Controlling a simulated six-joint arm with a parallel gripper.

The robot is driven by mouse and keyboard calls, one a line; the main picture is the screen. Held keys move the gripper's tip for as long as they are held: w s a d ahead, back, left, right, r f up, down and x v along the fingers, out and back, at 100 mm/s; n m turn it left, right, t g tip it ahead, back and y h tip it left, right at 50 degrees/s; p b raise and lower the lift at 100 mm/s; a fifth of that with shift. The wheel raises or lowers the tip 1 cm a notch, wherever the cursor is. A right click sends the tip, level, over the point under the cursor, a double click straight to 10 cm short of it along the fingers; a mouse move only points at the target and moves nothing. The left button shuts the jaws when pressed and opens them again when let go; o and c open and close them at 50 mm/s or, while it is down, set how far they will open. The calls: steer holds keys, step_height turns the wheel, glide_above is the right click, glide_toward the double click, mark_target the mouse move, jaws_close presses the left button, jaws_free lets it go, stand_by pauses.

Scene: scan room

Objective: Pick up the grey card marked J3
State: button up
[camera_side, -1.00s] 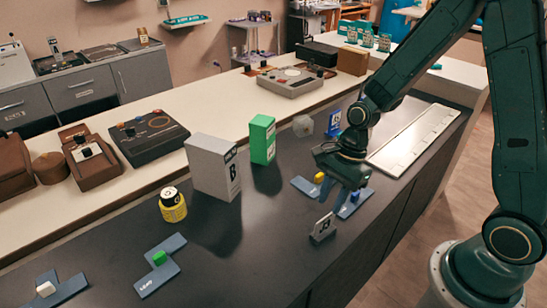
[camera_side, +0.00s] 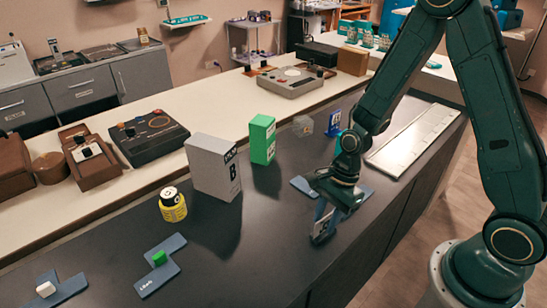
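The grey card (camera_side: 318,238) stands on the dark counter (camera_side: 265,262) near its front edge. It is mostly covered by my gripper, and its marking cannot be read. My gripper (camera_side: 325,222) points down at the card, with its fingers low around or right beside it. I cannot tell whether the fingers are open or closed on it.
Blue-grey plates with small blocks lie under my gripper and at the front left (camera_side: 158,265). A yellow can (camera_side: 172,205), a grey box marked B (camera_side: 213,168), a green box (camera_side: 262,140) and a blue card (camera_side: 334,122) stand behind. A white panel (camera_side: 412,142) lies right.

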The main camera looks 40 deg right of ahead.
steer(key=shift+x, duration=0.9)
jaws_close()
